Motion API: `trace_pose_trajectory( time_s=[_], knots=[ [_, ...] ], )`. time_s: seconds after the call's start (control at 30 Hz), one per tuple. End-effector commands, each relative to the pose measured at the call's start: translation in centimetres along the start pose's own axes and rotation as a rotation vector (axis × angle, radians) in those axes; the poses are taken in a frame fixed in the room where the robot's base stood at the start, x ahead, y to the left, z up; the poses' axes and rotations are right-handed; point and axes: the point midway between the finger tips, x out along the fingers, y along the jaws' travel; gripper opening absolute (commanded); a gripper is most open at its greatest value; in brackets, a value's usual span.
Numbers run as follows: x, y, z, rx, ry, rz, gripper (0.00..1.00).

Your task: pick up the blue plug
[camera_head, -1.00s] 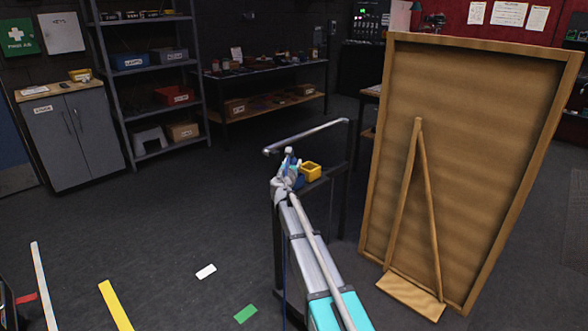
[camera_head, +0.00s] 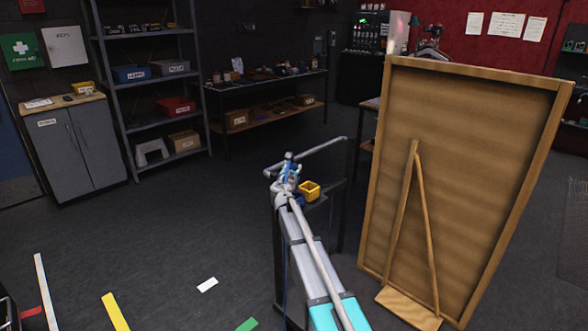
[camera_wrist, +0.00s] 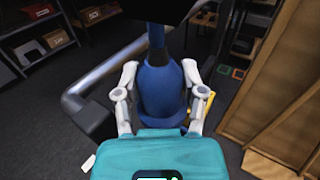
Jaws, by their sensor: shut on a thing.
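The blue plug (camera_wrist: 160,90) stands in the middle of the wrist view, with a wide rounded body and a narrow dark neck at its top. My gripper (camera_wrist: 160,76) has a pale finger on each side of it and is shut on it. Only a little blue of the plug shows there. Its lower end is hidden by my gripper's teal body in the wrist view.
A grey rail (camera_head: 310,152) runs close behind my gripper. A large wooden board (camera_head: 460,170) with a prop stands to the right. Shelves (camera_head: 150,90) and a grey cabinet (camera_head: 75,150) stand at the back left. The floor on the left is open, with coloured tape marks.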

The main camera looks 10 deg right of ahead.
Motion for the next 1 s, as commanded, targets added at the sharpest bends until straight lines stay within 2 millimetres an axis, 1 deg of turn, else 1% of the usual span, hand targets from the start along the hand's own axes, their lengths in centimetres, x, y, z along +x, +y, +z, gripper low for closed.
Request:
trace_pose_trajectory(
  time_s=[0.03,0.3,0.53,1.0],
  knots=[
    [0.0,0.0,1.0,0.0,0.0,0.0,0.0],
    [0.0,0.0,2.6,0.0,0.0,0.0,0.0],
    [0.0,0.0,3.0,0.0,0.0,0.0,0.0],
    [0.0,0.0,3.0,0.0,0.0,0.0,0.0]
  ],
)
